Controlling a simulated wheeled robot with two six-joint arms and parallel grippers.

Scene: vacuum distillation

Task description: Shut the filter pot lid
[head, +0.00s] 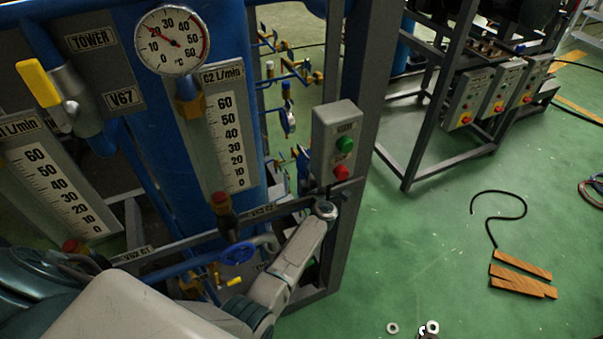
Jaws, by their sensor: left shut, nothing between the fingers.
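I cannot make out the filter pot or its lid in the head view. My left arm comes in from the lower left, and my left gripper (325,210) is at its far end. It is shut and small in the picture, in front of the rack's lower frame, just below the grey button box (337,145) with a green and a red button. I cannot tell whether it touches the frame. Nothing shows held in it. My right gripper is not in view.
The rack carries a round thermometer dial (172,40), a flow scale (226,140), a yellow-handled valve (39,83) and a blue handwheel (237,253). Wooden pieces (522,280) and a black cable (498,205) lie on the green floor, which is mostly open at right.

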